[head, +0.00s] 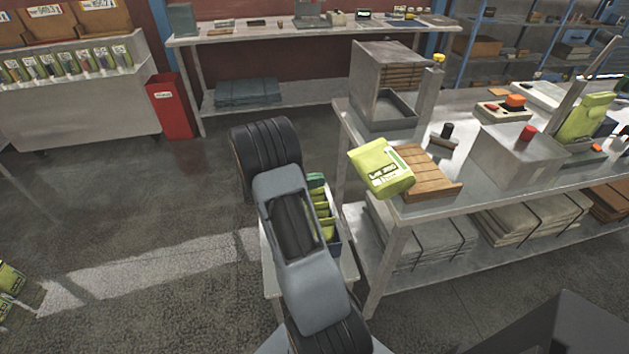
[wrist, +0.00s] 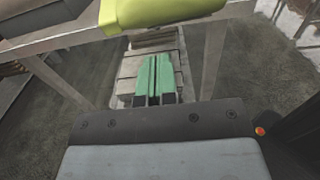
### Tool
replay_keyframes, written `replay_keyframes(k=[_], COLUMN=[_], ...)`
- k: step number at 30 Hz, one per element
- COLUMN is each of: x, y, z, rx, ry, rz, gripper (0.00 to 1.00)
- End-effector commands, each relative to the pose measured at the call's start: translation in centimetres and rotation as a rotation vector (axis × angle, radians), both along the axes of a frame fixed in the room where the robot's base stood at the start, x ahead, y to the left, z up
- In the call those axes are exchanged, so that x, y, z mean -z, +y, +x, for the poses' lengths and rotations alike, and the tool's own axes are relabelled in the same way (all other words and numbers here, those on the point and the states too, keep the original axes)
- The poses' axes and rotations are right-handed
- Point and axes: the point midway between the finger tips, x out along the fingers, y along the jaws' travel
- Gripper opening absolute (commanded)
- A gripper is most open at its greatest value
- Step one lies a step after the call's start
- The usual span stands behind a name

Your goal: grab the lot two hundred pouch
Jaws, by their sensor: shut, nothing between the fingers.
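The yellow-green pouch (head: 380,170), with dark print that seems to read "Lot 200", lies tilted at the near left corner of the steel workbench, against a wooden slatted board (head: 432,174). In the wrist view the pouch (wrist: 160,12) is cut off by the top edge, above my fingertips and apart from them. My gripper (wrist: 156,62) has its two green fingers together, with nothing between them. In the head view only a small green part of my gripper (head: 316,181) shows beside my arm, left of the pouch. My arm hides the rest.
The workbench (head: 350,120) also carries a metal box (head: 378,75) and other equipment. A red bin (head: 172,108) stands behind. The floor at left is mostly clear.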

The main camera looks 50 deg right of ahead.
Motion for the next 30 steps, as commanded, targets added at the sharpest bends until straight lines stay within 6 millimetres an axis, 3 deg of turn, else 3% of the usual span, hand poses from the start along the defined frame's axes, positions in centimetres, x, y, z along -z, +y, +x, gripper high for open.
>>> replay_keyframes(k=[6, 15, 30], x=[-0.1, -0.1, 0.0], y=[-3.5, -7.0, -8.4], z=[-2.7, -5.1, -6.1], rx=[0.004, 0.002, 0.0], ry=[-0.001, -0.002, -0.003], rz=[0.001, 0.001, 0.001], gripper=[0.0, 0.0, 0.0])
